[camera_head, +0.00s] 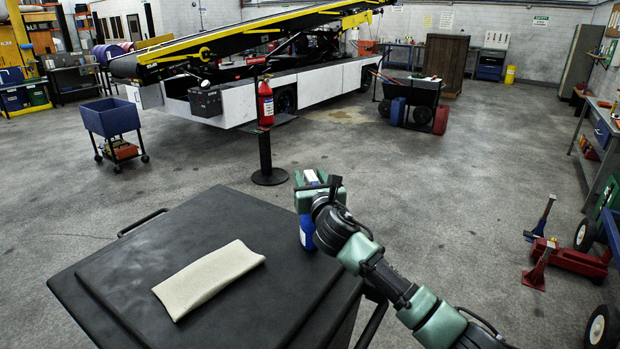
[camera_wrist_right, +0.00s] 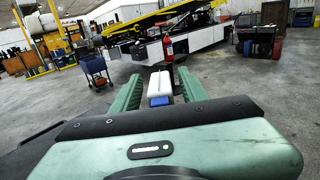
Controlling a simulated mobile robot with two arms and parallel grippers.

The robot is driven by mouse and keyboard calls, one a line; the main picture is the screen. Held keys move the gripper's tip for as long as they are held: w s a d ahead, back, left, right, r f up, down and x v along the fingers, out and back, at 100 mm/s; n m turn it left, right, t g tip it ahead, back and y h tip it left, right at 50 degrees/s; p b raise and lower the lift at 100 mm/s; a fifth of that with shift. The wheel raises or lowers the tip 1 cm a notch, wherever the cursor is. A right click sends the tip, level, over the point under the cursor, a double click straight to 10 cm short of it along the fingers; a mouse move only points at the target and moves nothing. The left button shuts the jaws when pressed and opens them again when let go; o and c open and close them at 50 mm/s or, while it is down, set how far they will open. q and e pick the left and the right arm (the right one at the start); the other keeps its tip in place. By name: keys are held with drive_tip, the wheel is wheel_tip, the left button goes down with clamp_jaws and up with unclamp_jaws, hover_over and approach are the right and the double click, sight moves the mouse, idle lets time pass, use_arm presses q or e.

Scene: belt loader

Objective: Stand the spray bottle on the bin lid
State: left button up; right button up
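The spray bottle (camera_head: 307,232) is blue with a white label and is upright. It shows just under my right gripper, at the back right edge of the black bin lid (camera_head: 125,255). Its upper part is hidden by the gripper; I cannot tell whether its base touches the lid. My right gripper (camera_head: 318,190) is green and reaches over that edge. My left gripper is not in view.
A folded beige cloth (camera_head: 208,278) lies on the middle of the lid. A post with a red extinguisher (camera_head: 265,105) stands behind the bin. A blue cart (camera_head: 110,118) is at the left, and a red floor jack (camera_head: 570,258) is at the right.

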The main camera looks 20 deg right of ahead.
drive_tip(key=s+b, duration=0.2)
drive_tip(key=s, duration=1)
drive_tip(key=shift+a, duration=0.45)
